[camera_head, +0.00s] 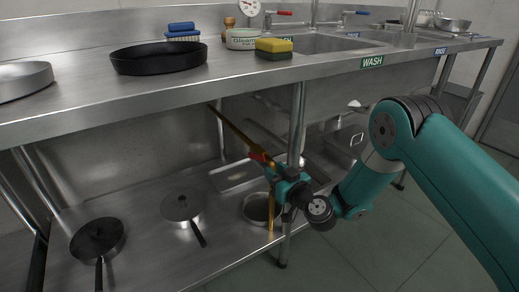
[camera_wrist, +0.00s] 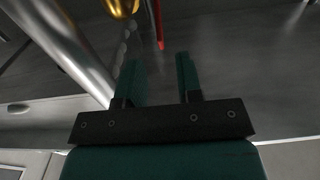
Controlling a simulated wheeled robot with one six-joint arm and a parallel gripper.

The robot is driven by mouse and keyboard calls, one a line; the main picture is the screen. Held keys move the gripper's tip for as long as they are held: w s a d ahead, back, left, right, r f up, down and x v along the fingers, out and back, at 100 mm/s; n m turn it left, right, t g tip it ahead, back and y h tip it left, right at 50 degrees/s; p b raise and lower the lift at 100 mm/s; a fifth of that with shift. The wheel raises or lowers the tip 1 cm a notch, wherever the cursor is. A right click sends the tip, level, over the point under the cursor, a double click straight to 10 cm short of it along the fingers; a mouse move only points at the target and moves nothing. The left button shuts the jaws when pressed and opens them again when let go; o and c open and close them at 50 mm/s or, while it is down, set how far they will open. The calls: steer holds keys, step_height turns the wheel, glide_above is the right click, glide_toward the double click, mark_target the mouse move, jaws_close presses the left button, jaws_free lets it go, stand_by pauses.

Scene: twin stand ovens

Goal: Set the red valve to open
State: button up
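The red valve's lever (camera_head: 258,156) shows in the head view beside the lower end of a yellow-brown pipe (camera_head: 233,128) under the counter. In the wrist view the red lever (camera_wrist: 158,25) is a thin strip at the top, with a rounded brass part (camera_wrist: 120,7) to its left. My gripper (camera_head: 272,168) is close to the lever in the head view. In the wrist view my gripper (camera_wrist: 159,60) has its two fingers apart, with nothing held. The lever's near end lies just beyond the fingertips; I cannot tell whether they touch. The valve body is mostly hidden.
A steel counter leg (camera_head: 297,125) stands right beside my gripper; a metal post (camera_wrist: 75,50) is left of the fingers in the wrist view. Pans (camera_head: 182,207) and a dark skillet (camera_head: 97,238) lie on the lower shelf. A black skillet (camera_head: 158,58) sits on the counter.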

mark_target(259, 157)
steer(key=x, duration=0.9)
steer(key=shift+p, duration=0.3)
steer(key=shift+f, duration=0.1)
jaws_close()
